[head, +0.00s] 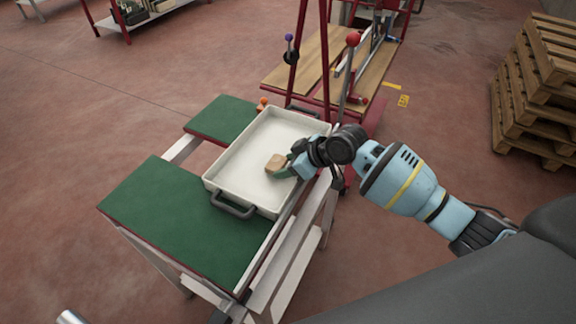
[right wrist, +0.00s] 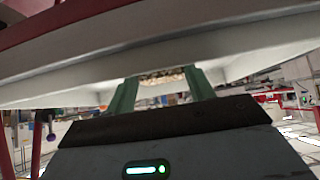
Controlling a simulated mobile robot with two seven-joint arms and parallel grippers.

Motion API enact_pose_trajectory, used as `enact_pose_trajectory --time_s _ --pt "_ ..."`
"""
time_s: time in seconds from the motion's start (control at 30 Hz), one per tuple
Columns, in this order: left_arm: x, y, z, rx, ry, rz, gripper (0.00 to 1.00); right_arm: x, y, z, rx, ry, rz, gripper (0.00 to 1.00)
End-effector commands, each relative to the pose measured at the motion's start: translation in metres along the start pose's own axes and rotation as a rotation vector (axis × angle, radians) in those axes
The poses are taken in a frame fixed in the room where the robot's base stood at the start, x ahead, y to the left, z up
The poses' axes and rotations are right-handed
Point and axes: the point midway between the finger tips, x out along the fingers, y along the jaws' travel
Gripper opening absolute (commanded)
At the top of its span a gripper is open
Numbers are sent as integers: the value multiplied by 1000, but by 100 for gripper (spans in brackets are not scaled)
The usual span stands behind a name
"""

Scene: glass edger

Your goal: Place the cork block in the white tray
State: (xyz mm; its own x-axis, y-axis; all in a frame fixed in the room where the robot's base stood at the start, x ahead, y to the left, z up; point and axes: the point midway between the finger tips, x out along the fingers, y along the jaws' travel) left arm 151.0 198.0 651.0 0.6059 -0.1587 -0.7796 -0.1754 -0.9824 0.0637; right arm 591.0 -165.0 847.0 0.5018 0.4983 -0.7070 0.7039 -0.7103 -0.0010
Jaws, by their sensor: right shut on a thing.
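The white tray (head: 240,160) is a shallow rectangular pan with dark handles at its ends, lying on a green-topped stand. The tan cork block (head: 276,163) is over the tray's inside, near its right wall. My right gripper (head: 285,168) reaches in over that wall and is shut on the block. In the right wrist view the block (right wrist: 163,76) shows as a speckled strip between the green fingers (right wrist: 163,88). I cannot tell whether the block touches the tray floor. My left gripper is not in view.
The green stand top (head: 165,215) is bare left of the tray. A small orange thing (head: 262,103) is by the tray's far left corner. Behind is a red-framed machine with a wooden top (head: 295,72). Wooden pallets (head: 545,85) are stacked at the right.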

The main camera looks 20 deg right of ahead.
Motion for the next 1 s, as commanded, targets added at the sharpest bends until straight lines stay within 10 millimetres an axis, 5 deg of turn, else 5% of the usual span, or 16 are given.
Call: enact_pose_trajectory --time_s 0.47,0.5,0.63,1.0 --pt "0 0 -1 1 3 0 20 9 0 9 0 0 1 32" --pt "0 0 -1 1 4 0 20 8 0 8 -1 0 1 58" --pt "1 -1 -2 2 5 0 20 8 0 8 -1 0 1 75" --pt "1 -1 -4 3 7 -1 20 3 1 5 -2 1 2 75"
